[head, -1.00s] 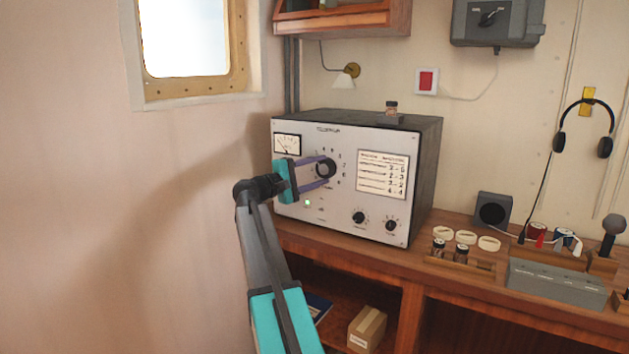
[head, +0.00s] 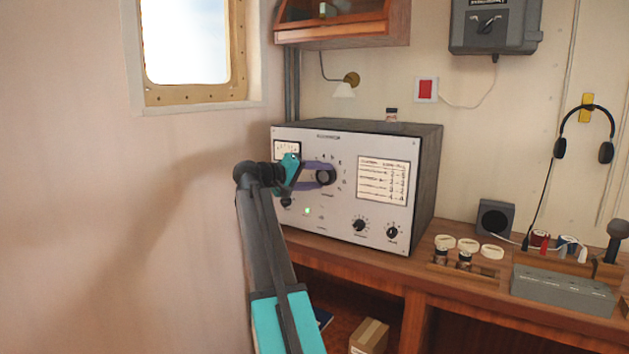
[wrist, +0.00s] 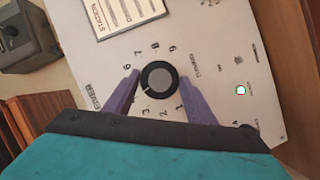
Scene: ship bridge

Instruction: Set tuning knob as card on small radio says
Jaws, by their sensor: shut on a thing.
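The grey radio (head: 300,225) stands on the wooden desk against the wall. Its dark round tuning knob (head: 326,176) is on the front panel, ringed by printed numbers. My gripper (head: 318,175) is shut on this knob. In the wrist view the two purple fingers (wrist: 158,76) stand on either side of the knob (wrist: 160,77), and a small pale mark shows at the knob's lower left edge. The white card (head: 383,180) is on the panel right of the knob, with rows of writing too small to read. Only its corner (wrist: 118,12) shows in the wrist view.
Two smaller knobs (head: 360,225) sit low on the panel and a green lamp (head: 307,211) glows left of them. A small jar (head: 392,114) stands on top of the radio. Jars, a speaker (head: 494,217) and a grey box (head: 562,289) occupy the desk to the right.

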